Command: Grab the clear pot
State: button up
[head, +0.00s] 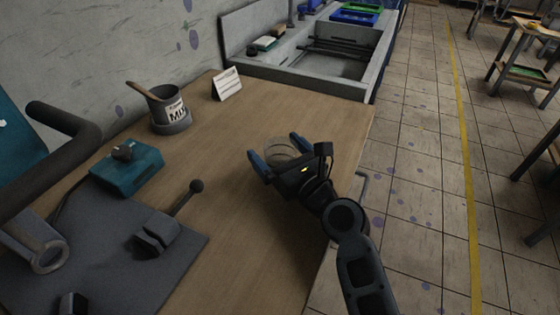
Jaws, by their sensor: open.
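The clear pot (280,147) is a small, see-through round vessel on the wooden table, near its right side. My gripper (276,148) reaches in from the lower right with its two blue-tipped fingers apart. One finger is at the pot's left and the other at its right, so the pot appears to lie between them. I cannot tell whether either finger touches it. The gripper body hides the pot's near side.
A grey MIX pot (172,112) with a wooden stick and a white card (227,84) stand at the back of the wooden table (235,220). A teal box (128,170) and a ball-ended lever (187,202) are at the left. A sink (345,70) lies beyond.

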jog(key=shift+w+a, duration=0.25)
jog(key=shift+w, duration=0.1)
jog(key=c, duration=0.9)
jog(key=shift+r, duration=0.15)
jog(key=shift+c, duration=0.2)
